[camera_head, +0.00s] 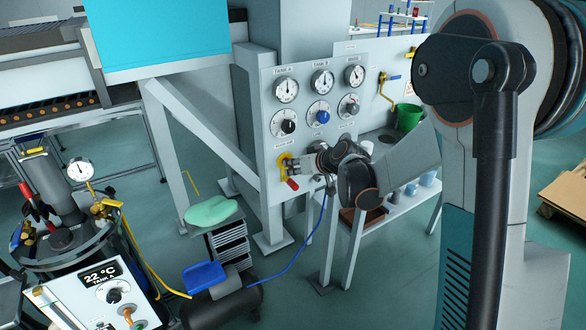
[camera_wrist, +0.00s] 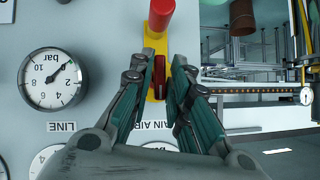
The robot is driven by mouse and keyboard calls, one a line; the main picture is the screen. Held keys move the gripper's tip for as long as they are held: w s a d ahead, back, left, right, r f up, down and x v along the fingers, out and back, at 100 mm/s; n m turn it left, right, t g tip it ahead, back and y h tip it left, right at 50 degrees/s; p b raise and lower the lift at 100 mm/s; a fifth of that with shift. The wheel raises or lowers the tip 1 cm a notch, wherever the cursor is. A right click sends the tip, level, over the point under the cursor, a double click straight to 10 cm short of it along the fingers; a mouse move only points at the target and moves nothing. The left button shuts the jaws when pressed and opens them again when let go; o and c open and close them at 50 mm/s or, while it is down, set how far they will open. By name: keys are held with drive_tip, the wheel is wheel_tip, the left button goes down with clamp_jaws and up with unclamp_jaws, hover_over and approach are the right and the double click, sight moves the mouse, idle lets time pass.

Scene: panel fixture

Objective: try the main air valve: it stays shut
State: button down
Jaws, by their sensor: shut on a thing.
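The main air valve (camera_head: 287,161) is on the lower left of the grey panel, with a yellow body and a red-ended lever. My gripper (camera_head: 305,164) reaches it from the right. In the wrist view, the picture is upside down. The valve's yellow lever (camera_wrist: 152,42) and red grip (camera_wrist: 161,14) rise past my fingertips. My gripper (camera_wrist: 160,72) has its fingers on either side of the valve's red and yellow middle part and is shut on it. An inverted label, partly hidden by the fingers, ends in "AIN AIR". The exact finger contact is partly hidden.
The panel (camera_head: 271,101) carries several gauges and knobs. A line gauge (camera_wrist: 51,79) is beside the valve. A stool (camera_head: 211,211) and blue hose (camera_head: 300,254) are below.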

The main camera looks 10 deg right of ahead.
drive_tip(key=shift+a, duration=0.2)
idle(0.3)
drive_tip(key=shift+n+h, duration=0.3)
drive_tip(key=shift+n+t+h, duration=0.3)
drive_tip(key=shift+h, duration=0.2)
drive_tip(key=c, duration=1.6)
unclamp_jaws()
drive_tip(key=shift+s+d, duration=0.1)
drive_tip(key=s+d, duration=0.2)
drive_tip(key=s, duration=0.4)
drive_tip(key=shift+s, duration=0.25)
